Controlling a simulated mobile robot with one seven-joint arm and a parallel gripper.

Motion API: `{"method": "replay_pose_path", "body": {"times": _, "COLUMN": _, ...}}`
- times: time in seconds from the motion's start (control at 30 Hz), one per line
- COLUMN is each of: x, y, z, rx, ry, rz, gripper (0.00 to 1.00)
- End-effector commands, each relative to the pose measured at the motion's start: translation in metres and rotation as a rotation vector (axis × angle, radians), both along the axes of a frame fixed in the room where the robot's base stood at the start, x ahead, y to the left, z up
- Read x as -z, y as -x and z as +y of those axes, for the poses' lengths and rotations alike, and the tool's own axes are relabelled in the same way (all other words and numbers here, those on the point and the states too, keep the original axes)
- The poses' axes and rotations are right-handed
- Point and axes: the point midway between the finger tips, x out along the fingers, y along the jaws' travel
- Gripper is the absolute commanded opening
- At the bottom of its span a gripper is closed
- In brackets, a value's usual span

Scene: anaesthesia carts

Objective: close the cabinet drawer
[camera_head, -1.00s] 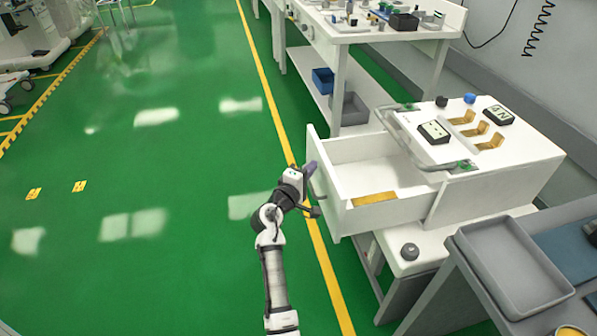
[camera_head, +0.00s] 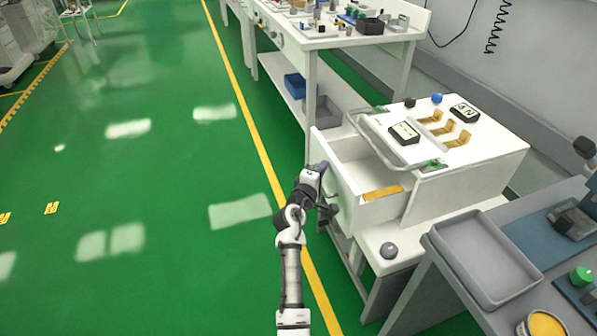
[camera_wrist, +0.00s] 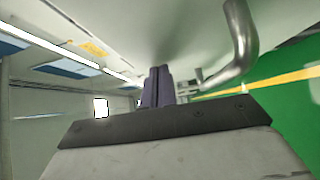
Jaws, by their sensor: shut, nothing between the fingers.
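The white cabinet (camera_head: 478,172) stands on a white bench, and its drawer (camera_head: 341,192) sticks out to the left, partly open. A flat yellow piece (camera_head: 382,192) lies inside the drawer. My gripper (camera_head: 322,167) is at the outer face of the drawer front, close to its upper edge. In the wrist view my shut, empty fingers (camera_wrist: 158,86) point at the pale drawer front, beside the curved metal handle (camera_wrist: 240,45). I cannot tell for sure whether the fingertips touch the front.
A grey tray (camera_head: 484,258) sits on a table at the lower right. A grey knob (camera_head: 389,251) is on the bench below the drawer. A long workbench (camera_head: 330,40) with parts stands behind. The green floor (camera_head: 150,200) at left is clear.

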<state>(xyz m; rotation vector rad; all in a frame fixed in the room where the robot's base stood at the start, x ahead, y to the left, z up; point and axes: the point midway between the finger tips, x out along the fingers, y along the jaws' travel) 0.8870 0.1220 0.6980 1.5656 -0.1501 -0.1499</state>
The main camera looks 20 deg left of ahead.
Motion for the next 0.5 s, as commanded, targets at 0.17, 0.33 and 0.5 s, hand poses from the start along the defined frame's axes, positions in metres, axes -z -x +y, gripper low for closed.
{"method": "replay_pose_path", "body": {"times": 0.17, "x": -0.003, "y": -0.031, "z": -0.050, "rx": 0.009, "ry": -0.001, "rz": 0.000, "gripper": 0.00}}
{"method": "replay_pose_path", "body": {"times": 0.33, "x": -0.002, "y": -0.053, "z": -0.082, "rx": 0.008, "ry": 0.000, "rz": 0.001, "gripper": 0.00}}
{"method": "replay_pose_path", "body": {"times": 0.5, "x": -0.001, "y": -0.068, "z": -0.102, "rx": 0.004, "ry": 0.000, "rz": 0.001, "gripper": 0.00}}
